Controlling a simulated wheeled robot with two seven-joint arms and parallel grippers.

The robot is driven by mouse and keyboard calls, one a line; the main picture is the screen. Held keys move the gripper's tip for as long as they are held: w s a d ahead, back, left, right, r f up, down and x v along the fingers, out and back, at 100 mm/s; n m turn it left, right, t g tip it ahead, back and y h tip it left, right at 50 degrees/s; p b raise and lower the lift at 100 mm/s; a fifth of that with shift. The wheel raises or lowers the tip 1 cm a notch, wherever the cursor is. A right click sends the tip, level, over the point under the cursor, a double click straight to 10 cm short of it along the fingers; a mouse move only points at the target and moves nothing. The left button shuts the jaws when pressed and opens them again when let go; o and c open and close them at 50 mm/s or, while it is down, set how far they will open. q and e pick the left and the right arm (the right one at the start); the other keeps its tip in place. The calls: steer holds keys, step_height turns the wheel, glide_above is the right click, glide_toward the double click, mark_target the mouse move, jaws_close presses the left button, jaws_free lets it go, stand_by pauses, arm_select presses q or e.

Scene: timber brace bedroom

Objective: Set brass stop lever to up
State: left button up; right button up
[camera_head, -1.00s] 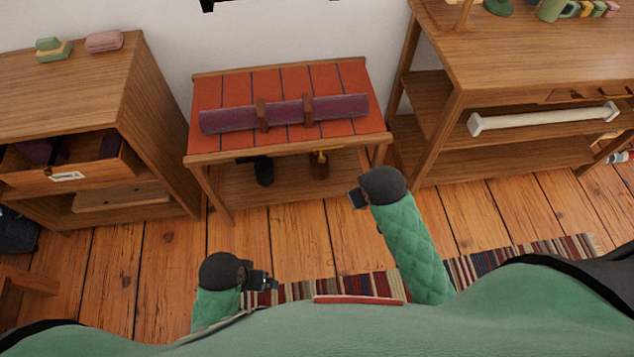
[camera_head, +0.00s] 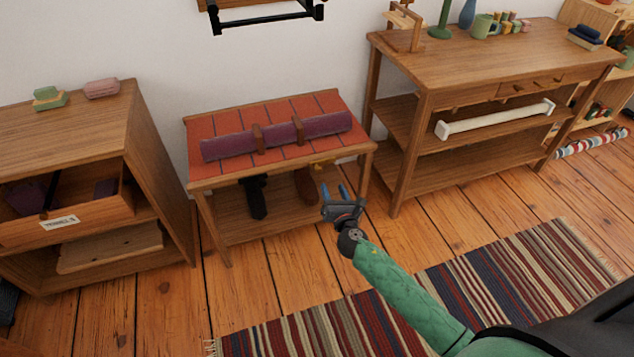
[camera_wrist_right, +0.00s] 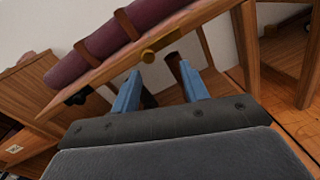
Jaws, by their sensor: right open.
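The brass stop lever (camera_head: 322,163) is at the front edge of the small bench with the red slatted top (camera_head: 272,105), near its right end. In the right wrist view the brass lever (camera_wrist_right: 160,45) shows a round knob and a bar lying roughly along the bench edge. My right gripper (camera_head: 334,190) is open and empty, just in front of and below the lever. In the wrist view its blue fingers (camera_wrist_right: 160,72) point at the bench front, with the lever just beyond their tips and no contact visible. My left gripper is not in view.
A purple roll (camera_head: 285,138) lies strapped on the bench. A black object (camera_head: 255,197) and a brown one (camera_head: 306,187) hang below its front. An open drawer cabinet (camera_head: 130,125) stands left, a wooden table (camera_head: 480,60) right. A striped rug (camera_head: 440,300) lies in front.

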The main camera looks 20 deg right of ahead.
mark_target(319, 171)
steer(key=shift+w+a+n+y, duration=0.3)
steer(key=shift+w+n, duration=0.45)
steer(key=shift+w, duration=0.6)
steer(key=shift+w+a+n+y, duration=0.3)
steer(key=shift+w+n, duration=0.4)
steer(key=shift+w, duration=0.6)
steer(key=shift+w+a+n+y, duration=0.25)
steer(key=shift+w+n, duration=0.5)
steer(key=shift+w, duration=0.6)
steer(key=shift+r, duration=0.1)
jaws_close()
